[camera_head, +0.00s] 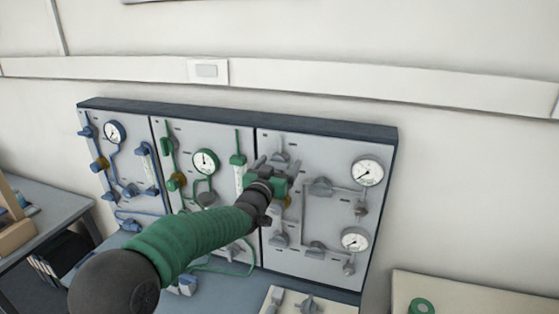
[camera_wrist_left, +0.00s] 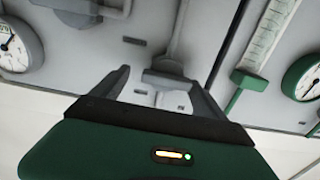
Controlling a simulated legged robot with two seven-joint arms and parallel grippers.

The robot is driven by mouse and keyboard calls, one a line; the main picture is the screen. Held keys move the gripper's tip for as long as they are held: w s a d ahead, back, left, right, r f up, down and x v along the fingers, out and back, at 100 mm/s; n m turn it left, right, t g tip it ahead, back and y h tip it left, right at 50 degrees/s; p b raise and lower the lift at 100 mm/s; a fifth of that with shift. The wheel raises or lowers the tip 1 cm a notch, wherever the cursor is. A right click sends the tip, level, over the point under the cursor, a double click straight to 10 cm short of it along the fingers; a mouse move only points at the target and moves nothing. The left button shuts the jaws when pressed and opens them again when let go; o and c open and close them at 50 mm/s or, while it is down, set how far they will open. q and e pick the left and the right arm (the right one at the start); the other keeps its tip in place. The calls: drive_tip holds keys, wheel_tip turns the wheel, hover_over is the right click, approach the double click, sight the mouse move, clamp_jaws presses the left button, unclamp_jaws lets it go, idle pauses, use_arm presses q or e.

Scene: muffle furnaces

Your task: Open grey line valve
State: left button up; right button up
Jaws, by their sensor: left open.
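The grey line panel (camera_head: 335,215) is the right-hand section of the wall board, with grey pipes and several grey valves. My left gripper (camera_head: 273,166) is in front of its upper left part, with my green arm reaching in from the lower left. A grey valve (camera_head: 281,155) shows just beyond the fingers. In the left wrist view, the two dark fingers of the open gripper (camera_wrist_left: 161,86) stand on either side of a grey valve fitting (camera_wrist_left: 168,77) on a pipe. I cannot tell whether the fingers touch it. My right gripper is not in view.
Other grey valves (camera_head: 320,187) and two gauges (camera_head: 367,172) sit to the right on the same panel. Green (camera_head: 205,162) and blue (camera_head: 114,132) line sections are to the left. A pale table (camera_head: 470,297) with a green ring stands at the lower right.

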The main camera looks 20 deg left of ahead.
use_arm(q)
drive_tip(key=shift+w, duration=0.2)
drive_tip(key=shift+w+a+f, duration=0.15)
drive_tip(key=shift+a+f, duration=0.1)
drive_tip(key=shift+a, duration=0.3)
drive_tip(key=shift+c, duration=0.4)
drive_tip(key=c, duration=0.5)
drive_tip(key=shift+d+r, duration=0.1)
drive_tip(key=shift+d, duration=0.2)
drive_tip(key=c, duration=0.7)
drive_tip(key=shift+a, duration=0.1)
drive_tip(key=shift+c, duration=0.5)
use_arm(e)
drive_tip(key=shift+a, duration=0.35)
